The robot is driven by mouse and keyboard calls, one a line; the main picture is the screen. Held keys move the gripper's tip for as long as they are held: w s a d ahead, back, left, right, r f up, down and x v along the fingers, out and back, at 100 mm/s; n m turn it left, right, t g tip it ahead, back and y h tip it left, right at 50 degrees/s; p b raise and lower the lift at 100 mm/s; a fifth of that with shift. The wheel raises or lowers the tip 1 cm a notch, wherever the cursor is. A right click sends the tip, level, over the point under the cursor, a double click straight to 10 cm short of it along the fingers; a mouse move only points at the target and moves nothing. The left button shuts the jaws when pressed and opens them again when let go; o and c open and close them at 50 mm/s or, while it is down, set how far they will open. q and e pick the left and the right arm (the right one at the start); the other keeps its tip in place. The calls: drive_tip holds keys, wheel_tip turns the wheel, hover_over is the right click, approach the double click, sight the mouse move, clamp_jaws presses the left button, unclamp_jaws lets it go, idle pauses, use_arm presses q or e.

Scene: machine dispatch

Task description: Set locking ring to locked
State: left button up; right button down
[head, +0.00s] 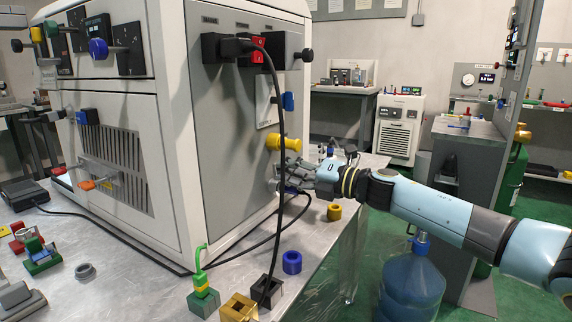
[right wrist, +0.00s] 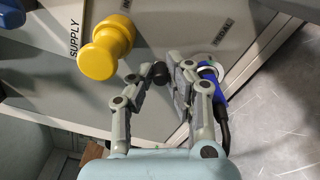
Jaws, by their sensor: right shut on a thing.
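My right gripper (head: 285,176) is at the side panel of the white machine, just below the yellow knob (head: 283,142). In the right wrist view its fingers (right wrist: 161,78) are closed around a small black knob (right wrist: 160,71). A pale ring (right wrist: 208,66) sits on the panel to the right of the fingers, around a blue plug (right wrist: 216,84) with a black cable. Whether the black knob joins this ring is hidden behind the right-hand finger. In the head view the gripper hides most of the ring. My left gripper is not in view.
The yellow knob (right wrist: 105,48) is close to the left of the fingers in the wrist view. Black cables (head: 280,110) hang in front of the panel. A blue ring (head: 292,262), a yellow ring (head: 334,212) and several connector blocks rest on the metal table (head: 325,245).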

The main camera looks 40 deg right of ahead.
drive_tip(key=shift+w+d+m+p, duration=0.2)
drive_tip(key=shift+d+m+p, duration=0.35)
drive_tip(key=shift+m, duration=0.45)
drive_tip(key=shift+f, duration=0.1)
drive_tip(key=c, duration=1.6)
unclamp_jaws()
drive_tip(key=shift+o, duration=0.2)
drive_tip(key=shift+s, duration=0.1)
drive_tip(key=v, duration=1.1)
drive_tip(key=shift+s+d, duration=0.2)
drive_tip(key=shift+s, duration=0.15)
